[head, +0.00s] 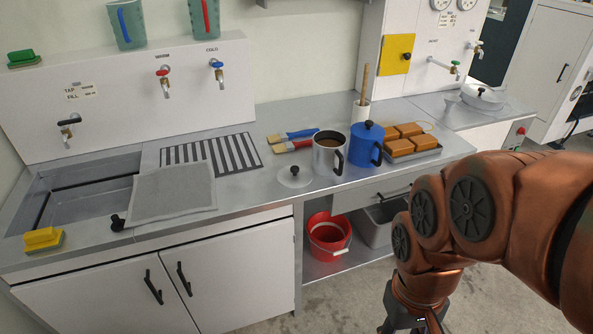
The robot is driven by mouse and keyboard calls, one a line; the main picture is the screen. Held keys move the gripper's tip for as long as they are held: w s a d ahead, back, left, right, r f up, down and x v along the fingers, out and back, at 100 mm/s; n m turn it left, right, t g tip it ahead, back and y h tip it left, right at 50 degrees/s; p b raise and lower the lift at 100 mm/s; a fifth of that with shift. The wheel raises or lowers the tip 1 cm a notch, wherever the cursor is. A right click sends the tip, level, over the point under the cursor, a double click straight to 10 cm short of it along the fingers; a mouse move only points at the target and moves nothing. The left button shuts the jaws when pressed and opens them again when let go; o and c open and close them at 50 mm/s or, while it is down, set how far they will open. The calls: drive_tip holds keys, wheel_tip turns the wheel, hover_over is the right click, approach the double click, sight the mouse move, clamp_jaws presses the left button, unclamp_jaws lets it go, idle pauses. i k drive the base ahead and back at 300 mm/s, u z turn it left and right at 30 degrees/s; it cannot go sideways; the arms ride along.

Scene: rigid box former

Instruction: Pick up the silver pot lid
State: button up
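The silver pot lid (294,180) lies flat on the steel counter, with its black knob upward. It is just left of a silver pot (328,157) with a black handle and brown contents; the pot is open at the top. My copper-coloured arm comes in from the right, and my gripper (415,318) hangs low at the bottom edge, in front of the counter and right of the lid. Its fingertips are cut off by the frame, so its opening does not show. Nothing covers the lid.
A blue lidded pot (366,147) and a tray of brown blocks (416,154) stand to the right. Two brushes (293,138) lie behind the lid. A grey mesh screen (172,192) lies left. The counter strip before the lid is clear; a red bucket (328,237) is below.

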sight(292, 175)
drive_tip(key=z, duration=0.5)
drive_tip(key=i, duration=0.55)
drive_tip(key=u, duration=2.25)
